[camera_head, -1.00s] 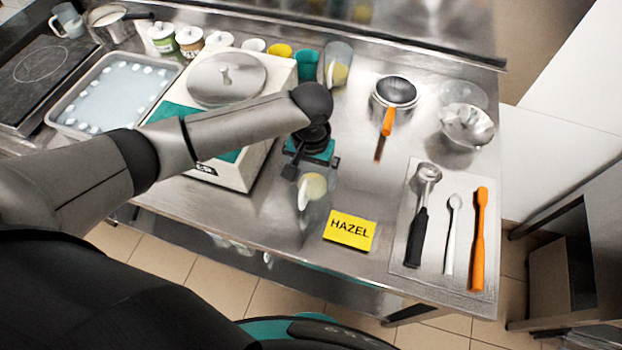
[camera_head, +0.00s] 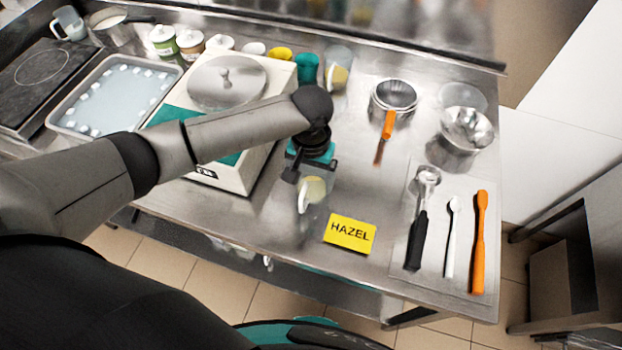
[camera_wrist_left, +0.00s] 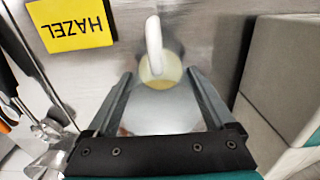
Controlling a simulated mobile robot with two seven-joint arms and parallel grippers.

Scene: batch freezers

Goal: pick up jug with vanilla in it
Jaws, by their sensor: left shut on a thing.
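A clear jug (camera_head: 312,190) with a pale handle and pale yellow contents stands at the counter's front, just left of the yellow HAZEL card (camera_head: 350,232). My left gripper (camera_head: 311,171) reaches down over it and is shut on it. In the left wrist view the jug (camera_wrist_left: 160,72) sits between the two fingers, its handle pointing away from the palm. My gripper hides part of its body. A second clear jug (camera_head: 338,70) with a yellowish content stands at the back. No label on either jug names its contents. My right gripper is out of view.
A sieve with an orange handle (camera_head: 388,124) and steel bowls (camera_head: 466,128) are behind right. Spoons and an orange spatula (camera_head: 479,240) lie on a tray at right.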

